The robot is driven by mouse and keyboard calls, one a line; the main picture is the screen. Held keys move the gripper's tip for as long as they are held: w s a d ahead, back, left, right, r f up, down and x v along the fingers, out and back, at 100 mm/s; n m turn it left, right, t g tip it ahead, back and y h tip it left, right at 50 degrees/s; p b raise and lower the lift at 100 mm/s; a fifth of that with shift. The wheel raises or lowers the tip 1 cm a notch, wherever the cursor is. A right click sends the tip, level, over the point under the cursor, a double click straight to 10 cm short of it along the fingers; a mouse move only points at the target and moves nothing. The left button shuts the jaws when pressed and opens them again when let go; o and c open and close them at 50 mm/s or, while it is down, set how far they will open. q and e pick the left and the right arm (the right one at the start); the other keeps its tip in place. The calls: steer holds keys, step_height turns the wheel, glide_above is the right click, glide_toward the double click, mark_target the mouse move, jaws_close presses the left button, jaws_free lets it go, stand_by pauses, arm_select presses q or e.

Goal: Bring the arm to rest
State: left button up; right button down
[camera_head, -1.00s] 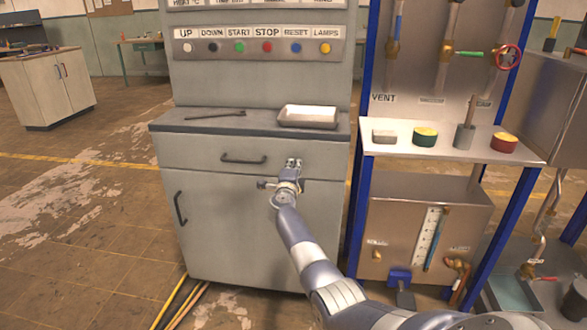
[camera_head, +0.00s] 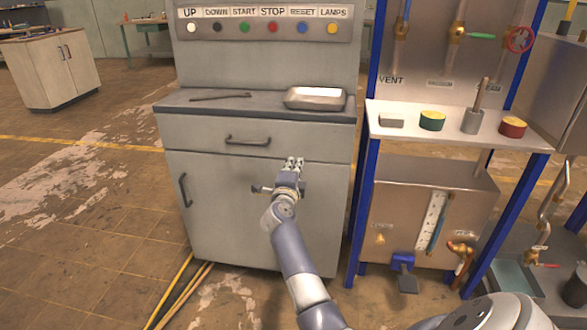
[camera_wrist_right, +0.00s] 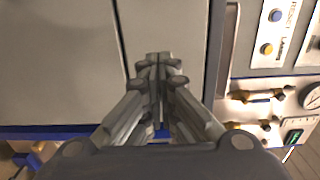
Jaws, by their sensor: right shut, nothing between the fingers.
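My right gripper (camera_head: 294,163) is in front of the grey cabinet (camera_head: 235,215), near the drawer's lower edge and right of the drawer handle (camera_head: 247,141). Its fingers are together with nothing between them. In the right wrist view the shut fingers (camera_wrist_right: 158,62) point at the plain grey cabinet front (camera_wrist_right: 60,60). My right arm comes up from the bottom of the head view. My left gripper does not show in any view.
A metal tray (camera_head: 315,98) and a thin dark rod (camera_head: 220,97) lie on the cabinet top. A row of coloured buttons (camera_head: 272,27) is above. To the right a blue-framed shelf (camera_head: 455,125) holds small items. Yellow poles (camera_head: 182,292) lie at the cabinet's left foot. Floor at left is open.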

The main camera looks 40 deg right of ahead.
steer(key=shift+v, duration=0.8)
